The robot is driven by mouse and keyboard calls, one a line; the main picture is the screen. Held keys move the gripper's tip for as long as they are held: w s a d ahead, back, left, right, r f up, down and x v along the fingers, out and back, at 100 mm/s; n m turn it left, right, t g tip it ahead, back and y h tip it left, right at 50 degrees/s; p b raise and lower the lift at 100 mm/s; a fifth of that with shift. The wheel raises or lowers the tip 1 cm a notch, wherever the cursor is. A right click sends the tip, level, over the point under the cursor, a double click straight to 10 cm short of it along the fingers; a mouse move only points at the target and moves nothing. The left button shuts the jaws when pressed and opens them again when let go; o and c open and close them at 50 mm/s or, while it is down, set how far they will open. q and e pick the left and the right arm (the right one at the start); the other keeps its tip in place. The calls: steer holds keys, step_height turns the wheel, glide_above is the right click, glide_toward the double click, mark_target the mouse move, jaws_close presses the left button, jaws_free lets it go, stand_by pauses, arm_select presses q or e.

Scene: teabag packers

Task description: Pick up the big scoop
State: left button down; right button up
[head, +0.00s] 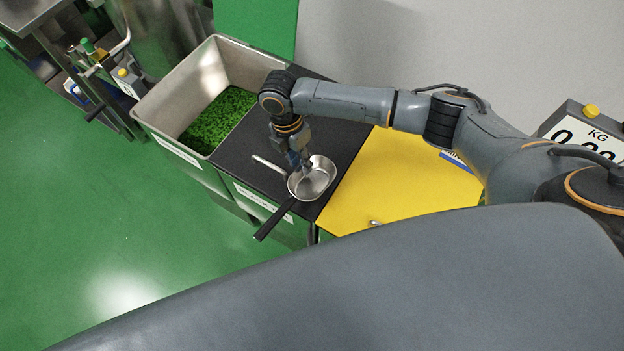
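The big scoop has a shiny round metal bowl (321,181) and a long black handle pointing down-left past the front edge of the black top. It lies on the black top. My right gripper (301,166) points down at the bowl's upper-left rim, and its fingers overlap the bowl in the picture. Whether they touch or grip the rim is too small to tell. A short light metal rod (268,165) lies left of the bowl; its far end is hidden near the gripper. My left gripper is out of view.
A metal bin (157,119) with green leaves (217,120) stands left of the black top (249,147). A yellow board (391,182) lies to the right. Green floor is open at left.

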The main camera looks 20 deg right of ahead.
steer(key=shift+s+d+f, duration=0.1)
steer(key=shift+f, duration=0.55)
steer(key=shift+s+d+f, duration=0.1)
steer(key=shift+f, duration=0.55)
steer(key=shift+a, duration=0.1)
jaws_close()
steer(key=shift+r, duration=0.45)
step_height(320, 180, up, 2)
steer(key=shift+r, duration=0.25)
steer(key=s+a+r+b, duration=0.2)
steer(key=s+a+r, duration=0.5)
steer(key=s+r, duration=0.2)
steer(key=s, duration=0.2)
steer(key=shift+s+a+r+b, duration=0.3)
steer(key=shift+s+a+r, duration=0.05)
